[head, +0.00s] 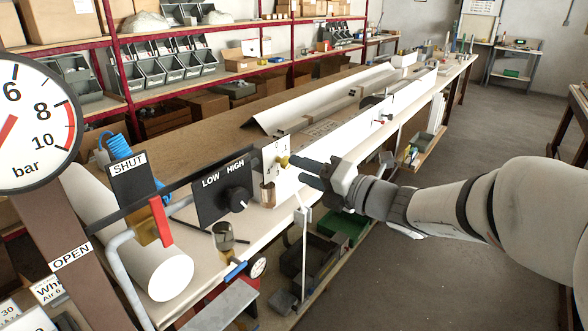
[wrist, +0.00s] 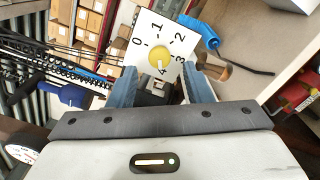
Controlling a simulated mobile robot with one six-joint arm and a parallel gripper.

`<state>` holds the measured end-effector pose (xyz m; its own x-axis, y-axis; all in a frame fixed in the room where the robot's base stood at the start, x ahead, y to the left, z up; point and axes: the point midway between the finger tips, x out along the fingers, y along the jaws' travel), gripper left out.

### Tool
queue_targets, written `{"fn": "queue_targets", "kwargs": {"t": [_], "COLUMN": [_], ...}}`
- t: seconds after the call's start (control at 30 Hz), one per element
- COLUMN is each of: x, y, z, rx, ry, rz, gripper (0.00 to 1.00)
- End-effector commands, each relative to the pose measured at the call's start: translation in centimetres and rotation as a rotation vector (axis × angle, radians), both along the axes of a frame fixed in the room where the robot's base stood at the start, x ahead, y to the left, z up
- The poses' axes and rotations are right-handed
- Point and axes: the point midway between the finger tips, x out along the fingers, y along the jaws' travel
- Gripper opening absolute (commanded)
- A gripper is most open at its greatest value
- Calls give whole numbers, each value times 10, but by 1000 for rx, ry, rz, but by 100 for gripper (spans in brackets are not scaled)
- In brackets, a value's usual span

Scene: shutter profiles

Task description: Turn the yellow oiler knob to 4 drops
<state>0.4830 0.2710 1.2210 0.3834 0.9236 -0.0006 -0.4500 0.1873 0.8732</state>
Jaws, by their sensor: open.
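The yellow oiler knob (head: 283,161) sits on a small white dial plate (head: 268,158) at the front end of the long bench. In the wrist view the knob (wrist: 159,55) is round, on the white plate (wrist: 160,25) printed 0, -1, -2, 3 and 4 around it. The 4 lies just below the knob, on the side facing me. Which number the knob points to I cannot tell. My gripper (wrist: 161,84) is open, its two blue-grey fingers either side of the knob's line, tips just short of it. In the head view my gripper (head: 306,172) is right of the knob.
Left of the plate stands a dark LOW/HIGH panel (head: 226,187) with a black knob. Further left are a SHUT plate (head: 129,165), a red lever (head: 160,221) and a large bar gauge (head: 32,125). A small brownish cup (head: 268,194) hangs below the dial. Floor at right is clear.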

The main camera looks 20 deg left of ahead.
Motion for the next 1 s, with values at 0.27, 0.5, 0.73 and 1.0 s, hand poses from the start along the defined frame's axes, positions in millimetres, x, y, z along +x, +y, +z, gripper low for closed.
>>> {"fn": "queue_targets", "kwargs": {"t": [0.27,0.5,0.73,1.0], "x": [-14,-16,-18,-84], "y": [-33,-36,-36,-54], "z": [-1,0,-2,-52], "rx": [0,-1,-19,-546], "ry": [1,1,-16,-552], "rz": [-2,2,8,278], "gripper": [45,45,45,45]}}
